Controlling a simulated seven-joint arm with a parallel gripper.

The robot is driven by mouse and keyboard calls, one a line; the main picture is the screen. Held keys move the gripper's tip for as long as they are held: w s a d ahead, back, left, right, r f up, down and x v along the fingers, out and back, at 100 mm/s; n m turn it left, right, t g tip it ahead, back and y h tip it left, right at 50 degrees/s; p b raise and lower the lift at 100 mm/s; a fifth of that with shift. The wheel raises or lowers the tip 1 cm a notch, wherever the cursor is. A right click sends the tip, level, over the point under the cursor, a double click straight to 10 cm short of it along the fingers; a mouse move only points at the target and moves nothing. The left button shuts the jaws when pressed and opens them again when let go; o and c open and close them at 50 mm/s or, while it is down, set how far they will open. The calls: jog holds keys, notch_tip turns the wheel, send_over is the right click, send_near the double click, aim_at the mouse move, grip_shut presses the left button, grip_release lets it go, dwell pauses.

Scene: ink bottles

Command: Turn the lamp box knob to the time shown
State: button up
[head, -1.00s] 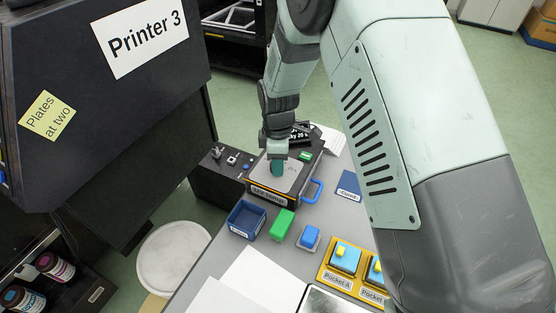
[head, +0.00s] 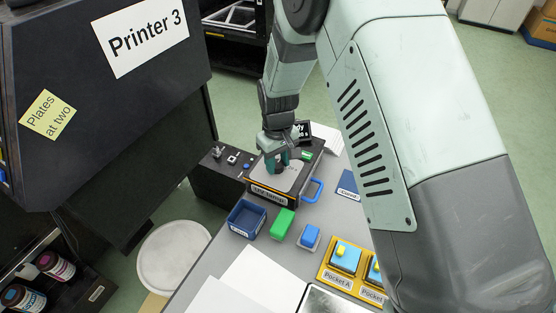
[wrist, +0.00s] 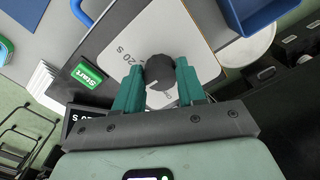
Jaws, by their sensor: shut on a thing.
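The lamp box (head: 262,181) stands at the far end of the table, with a pale top plate and a blue handle. Its round dark knob (wrist: 158,71) sits between my gripper's teal fingers (wrist: 160,78), which are shut on it from both sides. A white pointer line on the knob faces toward my palm in the wrist view. A "20 S" mark is printed beside the knob; other dial marks are hidden or too small to read. My gripper (head: 278,165) points down at the plate in the head view. A green Start button (wrist: 87,76) lies on the box.
A black display (head: 303,131) behind the box is partly hidden. A blue bin (head: 246,219), a green block (head: 282,224), a blue block (head: 311,235) and a yellow pocket tray (head: 328,277) lie nearer. The black printer (head: 105,130), with a "Plates at two" note (head: 47,114), stands left.

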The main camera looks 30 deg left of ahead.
aim_at(277, 164)
jog(key=m, duration=0.5)
jog(key=shift+a+m, duration=0.1)
jog(key=shift+m, duration=0.2)
jog(key=m, duration=0.5)
jog(key=shift+m, duration=0.3)
jog(key=o, duration=1.1)
jog(key=shift+c, duration=0.2)
jog(key=shift+r, duration=0.15)
notch_tip(277, 164, up, 11)
jog(key=shift+f, duration=0.2)
